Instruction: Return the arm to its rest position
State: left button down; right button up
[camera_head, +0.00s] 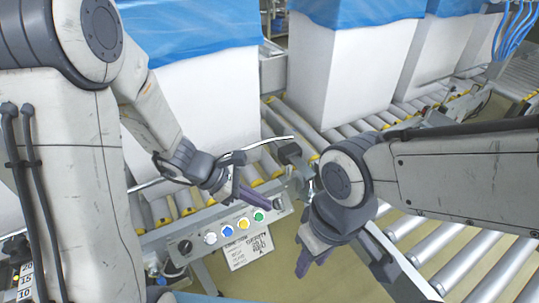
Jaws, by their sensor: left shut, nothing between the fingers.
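My left arm comes in from the left edge. Its gripper (262,203), with purple fingers, is shut and empty above the control panel at the near edge of the conveyor. My right arm crosses in from the right edge.
White boxes with blue liners stand along the roller conveyor (186,203); the nearest box (205,110) is just behind my left gripper. The control panel (215,235) has coloured buttons and a paper sign (249,249) below. Blue hoses (515,25) hang at upper right.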

pick_arm(q)
jog(key=s+d+r+m+g+y, duration=0.1)
jog(key=s+r+m+y, duration=0.3)
jog(key=s+m, duration=0.7)
jog(key=s+r+m+y, duration=0.3)
jog(key=s+m+y, duration=0.15)
jog(key=m, duration=1.25)
notch_tip(320, 180, up, 17)
jog(key=n+p, duration=0.1)
jog(key=p, duration=1.6)
jog(key=shift+s+f+h, duration=0.15)
jog(key=shift+s+h, duration=0.15)
jog(key=shift+h, duration=0.05)
jog(key=shift+d, duration=0.2)
